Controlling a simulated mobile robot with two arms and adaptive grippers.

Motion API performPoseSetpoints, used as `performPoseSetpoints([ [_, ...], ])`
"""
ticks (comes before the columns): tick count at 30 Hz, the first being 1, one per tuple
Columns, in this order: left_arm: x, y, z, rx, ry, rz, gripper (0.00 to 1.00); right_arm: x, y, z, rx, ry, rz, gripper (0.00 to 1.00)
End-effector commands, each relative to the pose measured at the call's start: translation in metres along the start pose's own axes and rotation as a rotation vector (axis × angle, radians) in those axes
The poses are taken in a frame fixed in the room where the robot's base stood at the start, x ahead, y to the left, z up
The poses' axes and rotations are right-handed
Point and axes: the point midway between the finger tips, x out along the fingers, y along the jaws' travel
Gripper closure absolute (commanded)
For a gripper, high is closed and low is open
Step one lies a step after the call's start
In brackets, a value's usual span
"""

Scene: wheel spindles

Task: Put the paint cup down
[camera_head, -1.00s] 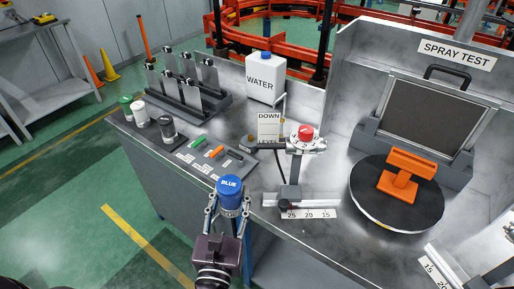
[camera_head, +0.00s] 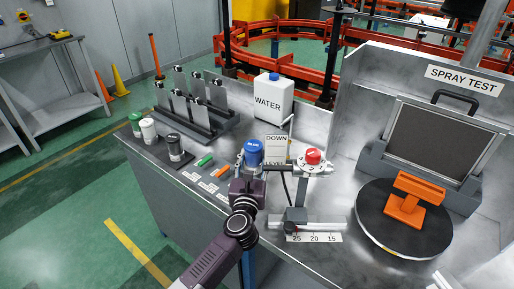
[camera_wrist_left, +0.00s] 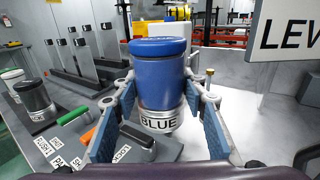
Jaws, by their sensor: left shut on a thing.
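The blue paint cup (camera_head: 253,150) has a blue lid and a silver band marked BLUE. It also shows upright in the left wrist view (camera_wrist_left: 158,80). My left gripper (camera_head: 250,165) is shut on it, with one finger on each side of the cup in the wrist view (camera_wrist_left: 158,105). The cup is over the bench near the grey plate with coloured markers. I cannot tell whether its base touches anything. Green, white and black cups (camera_head: 175,147) stand in a row at the bench's left end. My right gripper is not in view.
A white water jug (camera_head: 273,100), a DOWN/LEVEL sign (camera_head: 277,148) and a stand with a red knob (camera_head: 313,157) are close to the cup. A rack of grey panels (camera_head: 198,115) is behind left. An orange part (camera_head: 407,203) sits on a black turntable (camera_head: 380,222).

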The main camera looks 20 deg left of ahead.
Motion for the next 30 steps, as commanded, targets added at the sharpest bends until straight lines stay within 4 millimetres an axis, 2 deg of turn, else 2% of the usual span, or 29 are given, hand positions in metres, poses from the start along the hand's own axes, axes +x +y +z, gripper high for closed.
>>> performPoseSetpoints([
  [1, 0.016, 0.0, 0.0, 0.002, -0.007, 0.0, 0.94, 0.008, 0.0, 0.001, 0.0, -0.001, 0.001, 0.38],
  [6, 0.06, 0.0, -0.002, 0.002, -0.007, 0.0, 0.94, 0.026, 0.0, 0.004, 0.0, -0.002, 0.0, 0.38],
  [12, 0.096, -0.001, -0.002, 0.001, -0.005, -0.001, 0.94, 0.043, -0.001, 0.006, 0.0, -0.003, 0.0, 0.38],
  [19, 0.106, -0.001, -0.003, 0.0, -0.003, -0.002, 0.94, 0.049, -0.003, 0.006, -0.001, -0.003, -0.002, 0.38],
  [27, 0.106, 0.0, -0.033, 0.001, -0.004, -0.001, 0.94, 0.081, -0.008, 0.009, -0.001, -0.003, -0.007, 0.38],
  [30, 0.106, 0.0, -0.036, 0.001, -0.003, -0.001, 0.94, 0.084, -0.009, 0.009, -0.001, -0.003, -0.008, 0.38],
])
